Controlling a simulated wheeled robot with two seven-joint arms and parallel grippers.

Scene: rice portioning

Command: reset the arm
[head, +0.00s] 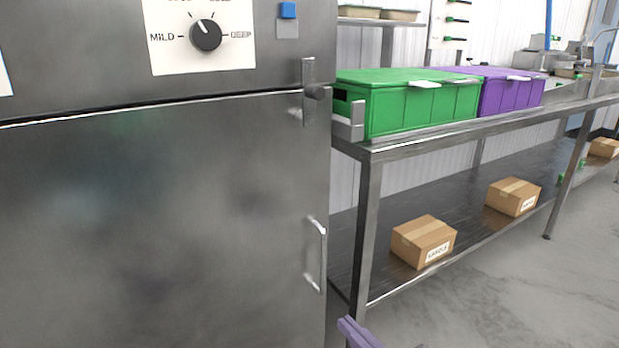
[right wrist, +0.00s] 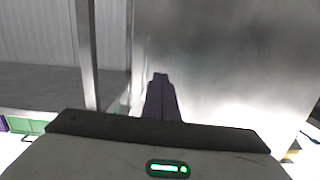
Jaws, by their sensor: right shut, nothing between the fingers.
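My right gripper (head: 357,332) shows only as pale purple fingertips at the bottom edge of the head view, in front of the table's near leg and right of the steel cabinet door. In the right wrist view its dark fingers (right wrist: 161,97) are together, with nothing between them. They stand before a blurred bright steel surface. Most of my right arm is out of the head view. My left gripper is in neither view.
A closed steel cabinet (head: 150,220) with a dial (head: 206,35) and door handle (head: 318,255) fills the left. A steel table (head: 400,150) at right bears a green crate (head: 420,105) and a purple crate (head: 510,92). Cardboard boxes (head: 423,241) lie on its lower shelf. Floor at lower right is clear.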

